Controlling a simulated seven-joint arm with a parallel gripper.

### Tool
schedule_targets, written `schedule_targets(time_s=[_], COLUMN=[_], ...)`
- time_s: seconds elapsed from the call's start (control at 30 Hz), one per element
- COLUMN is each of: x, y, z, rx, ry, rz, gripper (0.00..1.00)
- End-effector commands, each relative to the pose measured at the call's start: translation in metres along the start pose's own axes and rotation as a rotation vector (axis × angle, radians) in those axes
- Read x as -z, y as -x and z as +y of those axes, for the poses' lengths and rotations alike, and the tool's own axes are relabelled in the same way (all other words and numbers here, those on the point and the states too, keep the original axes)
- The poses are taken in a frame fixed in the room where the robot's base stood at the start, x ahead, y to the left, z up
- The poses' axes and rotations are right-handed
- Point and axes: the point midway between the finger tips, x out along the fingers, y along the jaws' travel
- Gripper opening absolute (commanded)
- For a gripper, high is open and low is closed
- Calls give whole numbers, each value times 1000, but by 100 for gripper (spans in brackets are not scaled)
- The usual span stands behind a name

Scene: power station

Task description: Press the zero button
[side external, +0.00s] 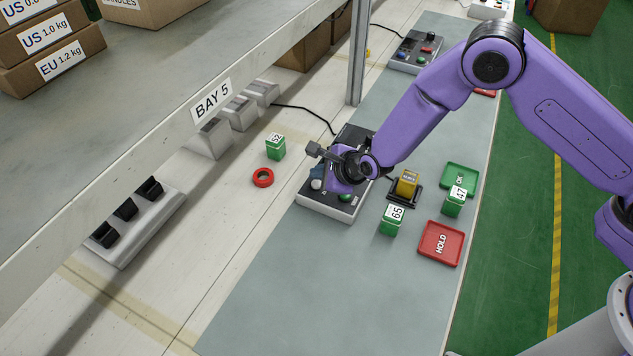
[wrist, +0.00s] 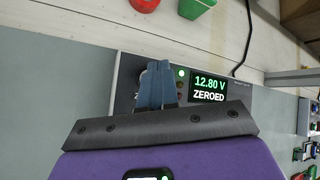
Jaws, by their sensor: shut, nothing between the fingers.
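The meter (side external: 326,207) is a pale box with a dark top, standing on the grey mat. In the wrist view its display (wrist: 209,87) reads "12.80 V" and "ZEROED", and a small green light (wrist: 180,73) glows beside it. My gripper (side external: 317,173) is low over the meter. In the wrist view its blue fingers (wrist: 155,68) are shut together, with nothing between them. They cover part of the panel left of the display. I cannot make out the zero button or tell whether the fingertips touch it. A pale round knob (side external: 316,184) and a green part (side external: 346,197) show on the meter.
Green blocks 52 (side external: 275,148), 65 (side external: 391,221) and 47 (side external: 455,203) stand around the meter. A red ring (side external: 263,177) lies left. A yellow block (side external: 407,183), green OK tray (side external: 462,177) and red HOLD tray (side external: 441,243) are right. A shelf post (side external: 358,55) stands behind.

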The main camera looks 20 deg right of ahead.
Motion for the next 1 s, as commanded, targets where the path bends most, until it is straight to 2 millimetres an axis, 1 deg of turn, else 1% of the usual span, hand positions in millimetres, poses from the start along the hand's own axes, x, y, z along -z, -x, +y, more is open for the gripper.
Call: schedule_targets(time_s=[0.23, 0.73, 1.0], x=[-3, -24, -26], y=[3, 32, 35], z=[-2, -23, -25], rx=[1, 1, 0], ry=[0, 0, 1], rz=[-1, -1, 0], gripper=[0, 0, 0])
